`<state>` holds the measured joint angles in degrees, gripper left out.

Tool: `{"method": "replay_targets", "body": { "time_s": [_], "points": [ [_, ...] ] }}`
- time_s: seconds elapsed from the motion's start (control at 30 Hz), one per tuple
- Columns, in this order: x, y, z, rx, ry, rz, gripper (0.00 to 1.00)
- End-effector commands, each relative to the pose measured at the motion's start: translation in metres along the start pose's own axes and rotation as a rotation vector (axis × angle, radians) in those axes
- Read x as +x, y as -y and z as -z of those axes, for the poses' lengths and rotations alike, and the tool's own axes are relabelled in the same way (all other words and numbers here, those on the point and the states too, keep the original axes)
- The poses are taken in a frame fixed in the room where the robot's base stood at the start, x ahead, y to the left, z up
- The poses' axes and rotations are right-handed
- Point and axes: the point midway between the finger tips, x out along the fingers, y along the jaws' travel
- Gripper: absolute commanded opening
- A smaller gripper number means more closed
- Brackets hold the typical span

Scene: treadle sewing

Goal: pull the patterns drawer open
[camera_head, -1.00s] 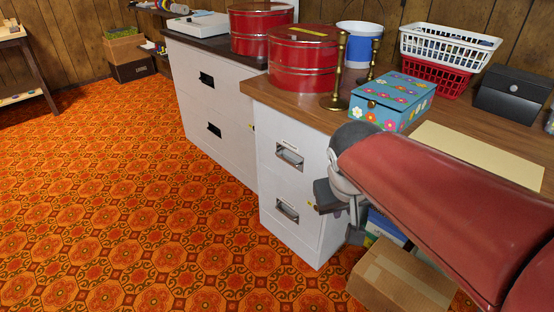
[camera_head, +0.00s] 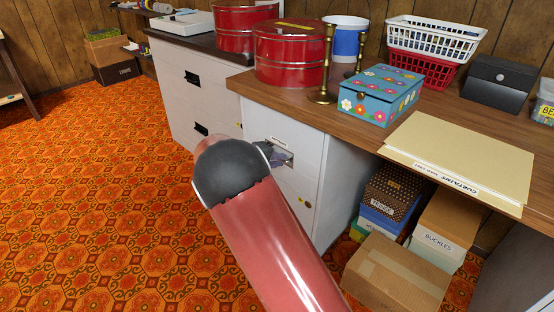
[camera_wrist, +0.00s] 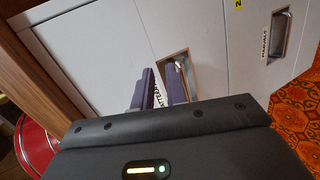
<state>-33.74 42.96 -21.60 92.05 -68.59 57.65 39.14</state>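The patterns drawer (camera_wrist: 195,35) is the upper drawer of the white cabinet; in the head view its front (camera_head: 257,124) looks flush with the cabinet. Its label (camera_wrist: 156,98) is partly covered by my fingers. Its metal cup handle (camera_wrist: 183,66) shows beside my fingertips in the wrist view. My gripper (camera_wrist: 160,73) is open, its two purple-grey fingers apart in front of the drawer. One finger overlaps the handle recess; I cannot tell whether it touches. In the head view my arm hides most of the gripper, with a bit showing at the handle (camera_head: 280,152).
The manuals drawer handle (camera_wrist: 277,32) is on the neighbouring drawer. Above the cabinet, the wooden top holds a red tin (camera_head: 290,60), brass candlesticks (camera_head: 325,75) and a flowered box (camera_head: 382,95). A cardboard box (camera_head: 397,275) stands on the floor to the right.

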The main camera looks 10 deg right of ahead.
Motion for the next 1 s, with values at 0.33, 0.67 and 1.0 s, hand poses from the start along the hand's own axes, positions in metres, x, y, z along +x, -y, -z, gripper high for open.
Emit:
{"method": "replay_targets", "body": {
  "time_s": [0.33, 0.67, 1.0],
  "points": [
    [0.000, 0.045, 0.055, -0.096, -0.124, -0.176, 0.14],
    [0.048, 0.036, 0.060, -0.096, -0.122, -0.174, 0.14],
    [0.072, 0.033, 0.064, -0.096, -0.124, -0.173, 0.14]
  ]
}}
